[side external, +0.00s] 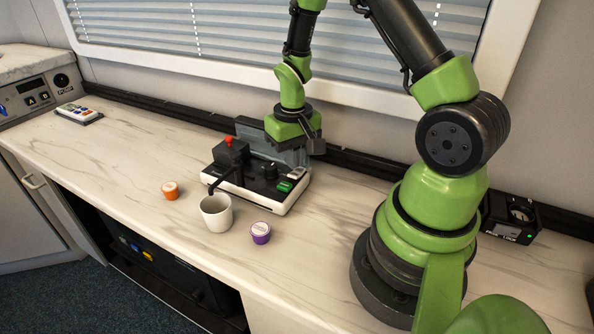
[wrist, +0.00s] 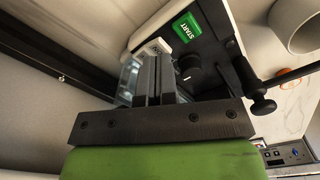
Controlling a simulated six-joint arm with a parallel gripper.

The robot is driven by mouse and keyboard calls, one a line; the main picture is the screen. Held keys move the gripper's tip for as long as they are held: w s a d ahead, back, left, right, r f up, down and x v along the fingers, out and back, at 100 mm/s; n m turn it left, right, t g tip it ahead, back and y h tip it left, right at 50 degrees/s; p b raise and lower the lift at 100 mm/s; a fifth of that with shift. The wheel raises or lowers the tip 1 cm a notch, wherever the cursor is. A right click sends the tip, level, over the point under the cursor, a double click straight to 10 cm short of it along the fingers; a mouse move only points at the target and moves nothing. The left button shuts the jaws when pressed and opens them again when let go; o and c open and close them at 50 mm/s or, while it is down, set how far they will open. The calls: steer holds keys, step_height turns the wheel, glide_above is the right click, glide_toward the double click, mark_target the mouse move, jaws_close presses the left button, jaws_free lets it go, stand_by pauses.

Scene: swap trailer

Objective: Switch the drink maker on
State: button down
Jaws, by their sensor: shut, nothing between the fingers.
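The drink maker (side external: 240,188) is a low white and black machine on the counter. My gripper (wrist: 155,62) is shut and empty, at the machine's back right edge beside that label. I cannot tell whether the fingertips touch the machine.
An orange capsule (side external: 170,190) and a purple capsule (side external: 260,233) stand on the counter near the cup. A remote-like pad (side external: 78,113) lies at far left. A black box with a green light (side external: 512,219) stands at right.

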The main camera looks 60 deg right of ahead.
steer(key=shift+f, duration=1.1)
stand_by(0.4)
steer(key=shift+r, duration=3.5)
steer(key=shift+r, duration=0.15)
step_height(320, 180, up, 6)
steer(key=t, duration=0.2)
glide_above(293, 174)
steer(key=a, duration=0.3)
steer(key=s+a+r+n+t+y, duration=0.2)
steer(key=s+a+r+t, duration=0.3)
steer(key=s+a+r, duration=0.5)
steer(key=v, duration=0.3)
steer(key=shift+a, duration=0.25)
